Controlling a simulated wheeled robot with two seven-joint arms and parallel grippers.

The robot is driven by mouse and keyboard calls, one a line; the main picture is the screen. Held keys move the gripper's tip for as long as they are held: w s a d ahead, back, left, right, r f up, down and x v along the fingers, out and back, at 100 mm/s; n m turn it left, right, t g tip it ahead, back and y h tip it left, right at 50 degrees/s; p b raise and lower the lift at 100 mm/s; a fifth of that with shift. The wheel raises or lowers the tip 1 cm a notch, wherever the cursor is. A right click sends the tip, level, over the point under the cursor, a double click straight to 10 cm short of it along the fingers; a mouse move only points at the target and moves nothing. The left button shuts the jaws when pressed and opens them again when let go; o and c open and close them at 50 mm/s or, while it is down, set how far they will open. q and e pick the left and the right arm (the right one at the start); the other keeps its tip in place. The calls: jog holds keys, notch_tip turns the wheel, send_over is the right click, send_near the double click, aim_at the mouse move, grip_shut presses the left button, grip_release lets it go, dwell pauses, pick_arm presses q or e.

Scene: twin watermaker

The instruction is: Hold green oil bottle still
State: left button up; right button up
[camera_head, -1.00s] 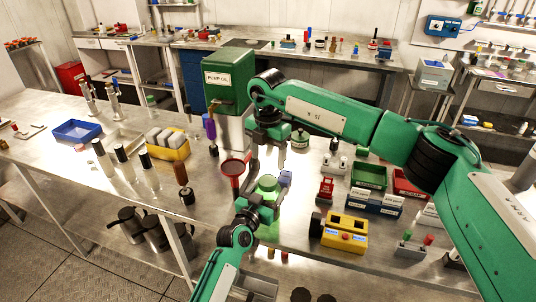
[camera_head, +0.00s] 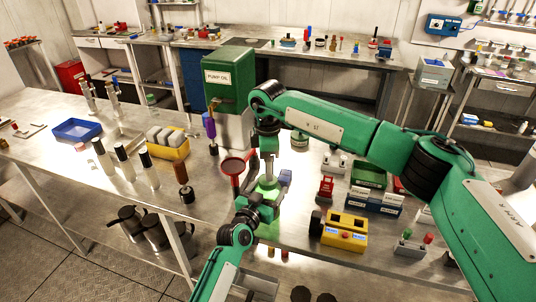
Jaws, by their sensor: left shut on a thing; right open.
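The green oil bottle (camera_head: 267,188) stands at the bench's front edge, left of the yellow box. My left gripper (camera_head: 262,199) comes up from below and is shut on it; the fingers partly hide it. My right gripper (camera_head: 263,172) is open and points down directly above the bottle's top. Whether its fingers touch the bottle cannot be told. The green PUMP OIL tank (camera_head: 229,80) stands behind on its pale stand.
Dark-capped cylinders (camera_head: 124,161) and a yellow caddy (camera_head: 168,148) are on the left.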

aim_at(268, 197)
jog(key=shift+f, duration=2.5)
jog(key=c, duration=1)
jog(key=shift+n, duration=0.3)
